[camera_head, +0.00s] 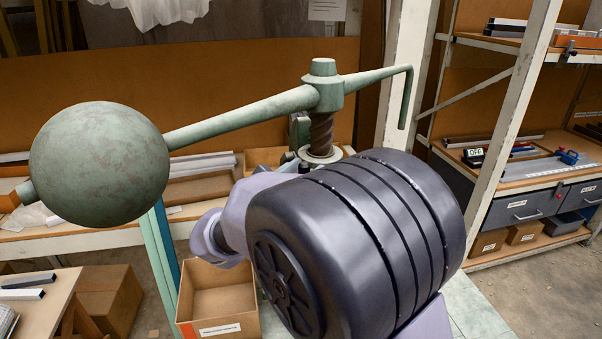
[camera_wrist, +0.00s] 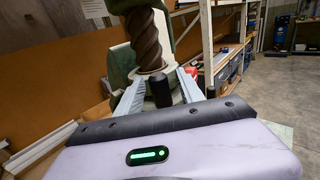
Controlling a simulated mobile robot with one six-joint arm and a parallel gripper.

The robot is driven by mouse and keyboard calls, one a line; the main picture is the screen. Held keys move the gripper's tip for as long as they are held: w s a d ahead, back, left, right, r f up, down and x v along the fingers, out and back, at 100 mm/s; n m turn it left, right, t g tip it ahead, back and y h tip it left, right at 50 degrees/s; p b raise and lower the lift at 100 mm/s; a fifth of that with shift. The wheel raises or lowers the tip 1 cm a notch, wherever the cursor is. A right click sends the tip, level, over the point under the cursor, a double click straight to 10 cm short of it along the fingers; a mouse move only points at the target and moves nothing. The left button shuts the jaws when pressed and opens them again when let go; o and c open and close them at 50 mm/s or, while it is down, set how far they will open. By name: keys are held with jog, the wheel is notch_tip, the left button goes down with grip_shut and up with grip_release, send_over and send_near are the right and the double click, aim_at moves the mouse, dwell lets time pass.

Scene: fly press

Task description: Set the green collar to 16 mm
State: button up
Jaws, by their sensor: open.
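The fly press shows in the head view, with a brown threaded screw (camera_head: 320,132) below a green hub (camera_head: 323,93). A pale ring (camera_head: 320,154) sits around the screw's lower end. I cannot tell for sure which part is the green collar, and no scale reading is legible. In the wrist view the screw (camera_wrist: 147,42) stands just beyond my gripper (camera_wrist: 160,73). The gripper's pale fingers are open and spread. A short dark cylinder (camera_wrist: 160,92) shows between them, apart from both. My arm hides the gripper and the lower press in the head view.
The press's green ball weight (camera_head: 100,163) and lever (camera_head: 240,120) reach left, and a bent handle (camera_head: 406,98) reaches right. An open cardboard box (camera_head: 218,300) stands below. A white shelf post (camera_head: 518,110) and shelving are at the right. A red object (camera_wrist: 193,72) lies beyond the right finger.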

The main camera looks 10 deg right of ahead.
jog(key=p+v, duration=0.2)
jog(key=v, duration=1.5)
jog(key=shift+s, duration=0.2)
jog(key=shift+r, duration=0.1)
